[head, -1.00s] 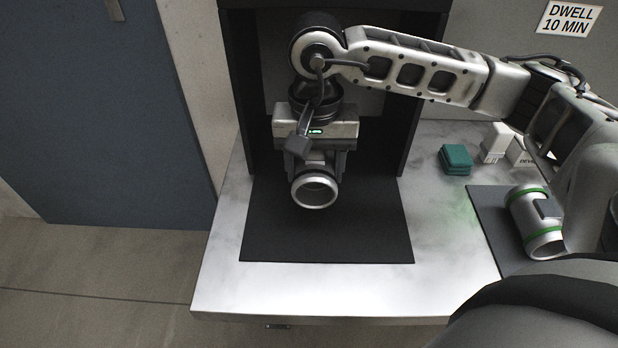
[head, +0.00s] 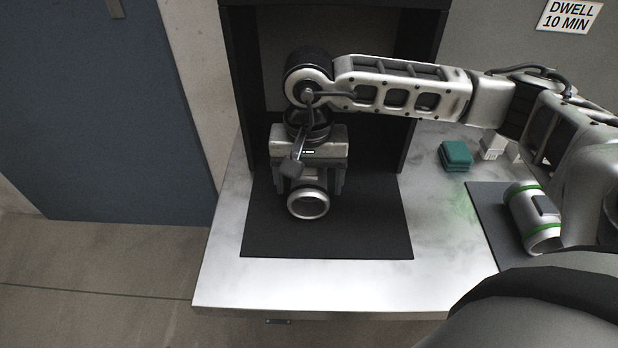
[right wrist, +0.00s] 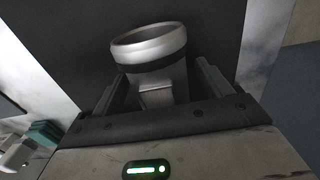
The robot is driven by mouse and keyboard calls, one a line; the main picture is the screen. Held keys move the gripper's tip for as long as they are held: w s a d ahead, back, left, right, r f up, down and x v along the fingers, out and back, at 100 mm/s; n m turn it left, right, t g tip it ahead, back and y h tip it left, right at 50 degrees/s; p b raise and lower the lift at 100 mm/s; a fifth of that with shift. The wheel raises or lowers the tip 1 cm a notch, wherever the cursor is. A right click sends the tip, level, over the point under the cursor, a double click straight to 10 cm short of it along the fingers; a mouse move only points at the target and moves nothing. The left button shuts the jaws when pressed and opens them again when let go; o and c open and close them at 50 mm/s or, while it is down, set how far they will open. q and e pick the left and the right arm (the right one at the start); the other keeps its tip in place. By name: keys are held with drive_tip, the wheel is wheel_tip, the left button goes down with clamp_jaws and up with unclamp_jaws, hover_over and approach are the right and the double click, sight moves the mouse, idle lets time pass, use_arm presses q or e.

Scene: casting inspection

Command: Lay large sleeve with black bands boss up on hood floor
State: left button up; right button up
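A grey metal sleeve (head: 308,205) hangs below my right gripper (head: 309,188), its open end towards the head camera. The right wrist view shows the sleeve (right wrist: 152,48) with a black band under its rim and a square boss (right wrist: 157,96) facing the gripper palm. My right gripper (right wrist: 163,78) has a finger on each side of the sleeve and appears shut on it. The sleeve lies sideways, boss up, over the dark hood floor (head: 350,235). I cannot tell whether it touches the floor. My left gripper is not in view.
A sleeve with green bands (head: 527,212) lies on a dark pad (head: 487,221) at the right. A teal block (head: 455,155) and small white boxes (head: 492,147) stand behind it. Dark hood walls (head: 422,90) flank the arm. The front of the hood floor is clear.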

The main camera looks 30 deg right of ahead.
sight(309, 169)
drive_tip(key=shift+r+p, duration=0.3)
drive_tip(key=shift+p, duration=0.05)
wheel_tip(309, 169, up, 12)
drive_tip(key=shift+f+b, duration=0.1)
drive_tip(key=shift+b, duration=0.5)
